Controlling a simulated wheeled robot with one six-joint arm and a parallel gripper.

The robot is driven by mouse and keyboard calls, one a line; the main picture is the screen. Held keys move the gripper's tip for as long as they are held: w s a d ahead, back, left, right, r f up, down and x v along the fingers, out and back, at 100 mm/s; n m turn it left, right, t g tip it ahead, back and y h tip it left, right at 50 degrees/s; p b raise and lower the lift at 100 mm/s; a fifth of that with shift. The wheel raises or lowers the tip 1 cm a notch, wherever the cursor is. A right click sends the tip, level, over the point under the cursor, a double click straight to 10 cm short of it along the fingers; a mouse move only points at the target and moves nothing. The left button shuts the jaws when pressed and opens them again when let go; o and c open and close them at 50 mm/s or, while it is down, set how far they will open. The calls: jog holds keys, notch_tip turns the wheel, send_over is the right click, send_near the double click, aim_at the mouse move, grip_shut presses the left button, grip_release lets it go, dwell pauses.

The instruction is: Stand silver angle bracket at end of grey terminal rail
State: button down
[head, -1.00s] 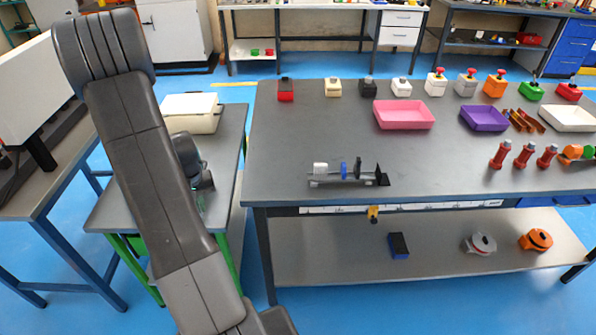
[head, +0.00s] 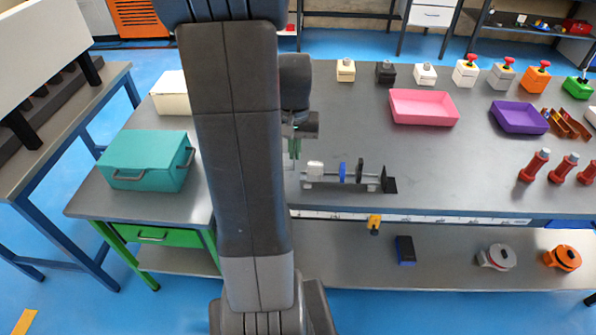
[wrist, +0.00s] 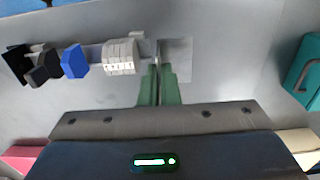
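The grey terminal rail (head: 332,185) lies on the main bench. It carries a white block (head: 315,169), a blue block (head: 342,171), a dark block (head: 359,171) and a black angle bracket (head: 389,182) at its right end. My gripper (head: 294,152) is above the bench at the rail's left end. In the wrist view its green fingers (wrist: 158,88) look closed on the thin upright leg of the silver angle bracket (wrist: 176,60).
A pink tray (head: 424,107) and a purple tray (head: 519,117) stand farther back right. Several button boxes line the back. The bench right of the rail is clear.

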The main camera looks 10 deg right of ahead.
jog(key=shift+f, duration=3.45)
jog(key=shift+f, duration=0.2)
jog(key=c, duration=2)
grip_release()
jog(key=shift+o, duration=0.2)
jog(key=shift+r, duration=0.1)
notch_tip(320, 180, up, 12)
jog(key=shift+r, duration=0.15)
